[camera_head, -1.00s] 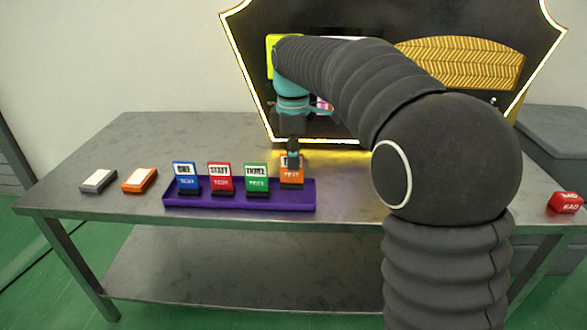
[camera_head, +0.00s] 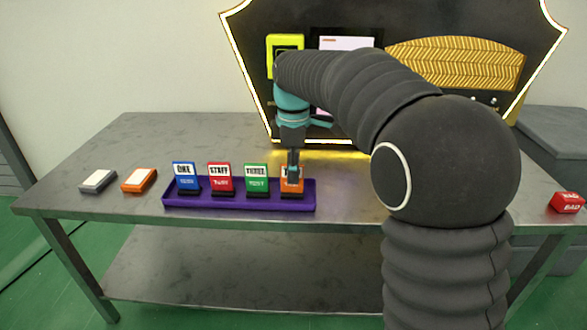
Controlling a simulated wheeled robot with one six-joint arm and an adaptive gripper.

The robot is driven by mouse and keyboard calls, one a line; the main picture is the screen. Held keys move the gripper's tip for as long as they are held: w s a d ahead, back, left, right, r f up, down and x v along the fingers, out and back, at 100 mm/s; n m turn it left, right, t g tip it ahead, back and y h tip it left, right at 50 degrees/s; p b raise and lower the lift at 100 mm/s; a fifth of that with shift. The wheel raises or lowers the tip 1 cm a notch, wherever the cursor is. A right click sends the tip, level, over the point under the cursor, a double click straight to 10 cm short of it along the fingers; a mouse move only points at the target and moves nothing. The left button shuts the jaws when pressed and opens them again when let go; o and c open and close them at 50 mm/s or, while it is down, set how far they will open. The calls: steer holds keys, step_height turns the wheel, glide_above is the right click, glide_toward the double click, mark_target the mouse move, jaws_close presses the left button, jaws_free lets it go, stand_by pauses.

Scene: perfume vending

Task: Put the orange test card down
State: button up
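The orange test card (camera_head: 291,186) stands upright at the right end of the purple tray (camera_head: 240,204), level with the other cards. My gripper (camera_head: 292,172) points down over it from above and appears shut on its upper part. The fingers cover the middle of the card's white top. Whether the card's foot rests fully in the tray is too small to tell.
Blue (camera_head: 186,178), red (camera_head: 220,179) and green (camera_head: 257,179) cards stand in the tray to the left. A grey box (camera_head: 98,181) and an orange box (camera_head: 139,180) lie further left on the metal table (camera_head: 130,140). A red block (camera_head: 566,202) is at the far right. A black lit-edged panel (camera_head: 440,110) stands behind.

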step_height(320, 180, up, 12)
steer(key=p, duration=0.2)
steer(key=s+d+m+t, duration=0.2)
steer(key=s+d+m, duration=0.3)
steer(key=s+d, duration=0.15)
steer(key=s+d+f+m+t, duration=0.1)
steer(key=s+d+f+m, duration=0.2)
steer(key=s, duration=0.4)
steer(key=s+d+f+m+t, duration=0.1)
steer(key=s+d+f+m, duration=0.2)
steer(key=s+f+m, duration=0.2)
steer(key=s+d+f+m+t, duration=0.1)
steer(key=s+d+f+m, duration=0.3)
steer(key=s, duration=0.5)
steer(key=shift+s+f+m+t, duration=0.25)
steer(key=shift+s+m+t, duration=0.05)
steer(key=shift+c, duration=0.2)
stand_by(0.9)
